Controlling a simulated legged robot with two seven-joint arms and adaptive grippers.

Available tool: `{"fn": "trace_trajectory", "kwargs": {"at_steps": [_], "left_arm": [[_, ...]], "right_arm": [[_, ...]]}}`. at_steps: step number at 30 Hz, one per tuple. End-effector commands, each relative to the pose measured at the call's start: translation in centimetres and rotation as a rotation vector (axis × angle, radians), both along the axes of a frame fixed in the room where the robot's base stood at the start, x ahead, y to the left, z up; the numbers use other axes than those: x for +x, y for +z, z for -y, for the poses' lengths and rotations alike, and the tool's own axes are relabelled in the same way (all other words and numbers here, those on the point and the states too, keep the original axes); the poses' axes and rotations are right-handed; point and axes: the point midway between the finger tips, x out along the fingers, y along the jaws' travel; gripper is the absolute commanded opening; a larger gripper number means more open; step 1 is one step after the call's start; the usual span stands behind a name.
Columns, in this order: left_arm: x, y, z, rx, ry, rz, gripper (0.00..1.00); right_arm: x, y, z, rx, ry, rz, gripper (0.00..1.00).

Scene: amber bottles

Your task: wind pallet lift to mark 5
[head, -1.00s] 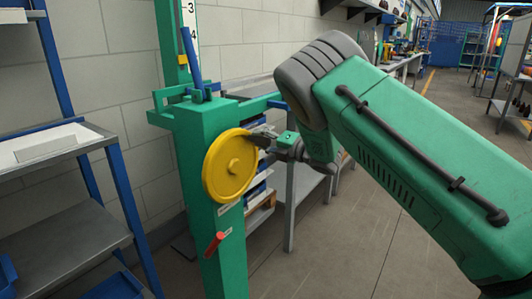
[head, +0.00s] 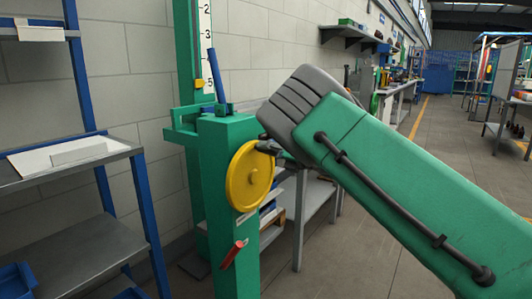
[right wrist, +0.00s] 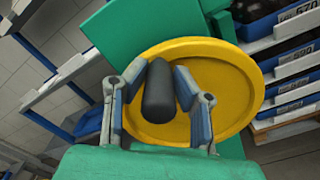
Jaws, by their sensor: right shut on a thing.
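The yellow handwheel (head: 250,178) is on the side of the green lift post (head: 228,262). My right gripper (head: 268,148) is at the wheel's upper right rim, partly hidden by my arm. In the right wrist view its two fingers are shut on the black crank knob (right wrist: 158,92) in front of the yellow wheel (right wrist: 228,85). The white scale (head: 206,45) stands on the mast behind. A small yellow pointer (head: 198,84) sits about level with the mark 5. The left gripper is out of view.
A red handle (head: 234,252) sticks out of the post below the wheel. A blue rod (head: 213,72) rises from its top. A grey shelf rack (head: 75,255) stands at the left. Bins (right wrist: 290,55) show beside the wheel in the right wrist view. The aisle at the right has free floor.

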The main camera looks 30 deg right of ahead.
Motion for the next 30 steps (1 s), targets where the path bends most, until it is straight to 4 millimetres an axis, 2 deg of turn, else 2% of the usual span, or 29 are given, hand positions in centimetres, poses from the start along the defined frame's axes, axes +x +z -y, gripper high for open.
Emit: {"fn": "trace_trajectory", "kwargs": {"at_steps": [1, 15, 16, 17, 26, 30], "left_arm": [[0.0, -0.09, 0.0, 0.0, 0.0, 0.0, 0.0], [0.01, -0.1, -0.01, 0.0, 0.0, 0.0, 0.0], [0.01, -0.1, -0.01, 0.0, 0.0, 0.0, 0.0], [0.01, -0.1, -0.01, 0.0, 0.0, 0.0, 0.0], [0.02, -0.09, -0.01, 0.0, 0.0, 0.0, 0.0], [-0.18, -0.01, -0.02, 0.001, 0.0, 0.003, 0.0]], "right_arm": [[-0.13, -0.74, -0.08, 0.002, 0.001, -0.014, 0.0], [-0.09, -0.76, -0.07, 0.003, 0.001, -0.016, 0.0], [-0.09, -0.76, -0.06, 0.003, 0.001, -0.016, 0.33], [-0.09, -0.76, -0.04, 0.003, 0.001, -0.017, 0.43], [-0.18, -0.34, 0.06, 0.002, -0.002, -0.008, 0.43], [-0.96, -0.31, 0.49, 0.002, -0.003, -0.008, 0.43]]}}
